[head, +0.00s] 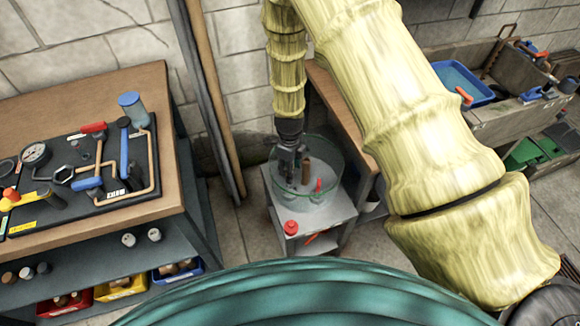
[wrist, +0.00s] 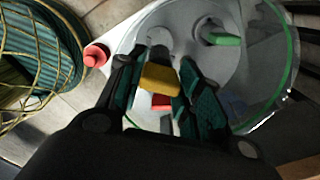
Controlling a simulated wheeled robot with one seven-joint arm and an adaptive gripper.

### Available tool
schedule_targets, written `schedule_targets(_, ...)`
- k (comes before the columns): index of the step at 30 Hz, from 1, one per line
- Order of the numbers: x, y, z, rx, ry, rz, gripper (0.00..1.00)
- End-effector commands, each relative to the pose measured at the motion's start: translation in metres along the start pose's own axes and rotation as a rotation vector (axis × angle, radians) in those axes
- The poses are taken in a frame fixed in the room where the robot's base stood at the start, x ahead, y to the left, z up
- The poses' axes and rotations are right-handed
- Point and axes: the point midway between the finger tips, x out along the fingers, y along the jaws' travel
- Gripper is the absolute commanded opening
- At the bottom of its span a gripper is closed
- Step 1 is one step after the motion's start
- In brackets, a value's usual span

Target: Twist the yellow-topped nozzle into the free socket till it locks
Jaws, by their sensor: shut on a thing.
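My gripper (head: 288,176) points down inside a clear round tub (head: 335,167) on a small grey stand. In the wrist view, my gripper (wrist: 158,68) is shut on the yellow-topped nozzle (wrist: 160,78), whose yellow top shows between the two fingers. A red part (wrist: 161,101) shows just below the yellow top, and I cannot tell whether it belongs to the nozzle. A pale round spot (wrist: 158,36) lies beyond the fingertips on the tub's floor. I cannot tell whether it is the free socket. The nozzle's lower end is hidden.
A green-ended peg (wrist: 223,39) stands in the tub near my fingers. A red knob (head: 291,228) sits on the stand's front corner. A workbench (head: 110,85) with a pipe board is at left. A crate (head: 510,115) and blue tray (head: 455,82) are at right.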

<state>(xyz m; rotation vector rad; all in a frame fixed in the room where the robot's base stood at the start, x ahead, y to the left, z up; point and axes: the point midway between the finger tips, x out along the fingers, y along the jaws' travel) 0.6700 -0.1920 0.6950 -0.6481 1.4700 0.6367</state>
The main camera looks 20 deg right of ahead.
Motion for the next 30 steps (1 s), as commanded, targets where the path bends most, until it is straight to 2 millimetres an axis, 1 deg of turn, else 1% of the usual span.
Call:
schedule_targets(6,0.001,0.0,0.0,0.232,0.003,0.0,0.0)
schedule_targets(8,-0.003,0.0,0.0,0.293,0.004,0.0,0.0)
schedule_targets(23,-0.004,0.0,0.0,0.798,0.008,0.0,0.0)
schedule_targets(24,0.008,0.001,-0.001,0.796,0.007,0.001,0.0)
schedule_targets(30,0.026,0.0,0.0,0.791,0.006,0.0,0.0)
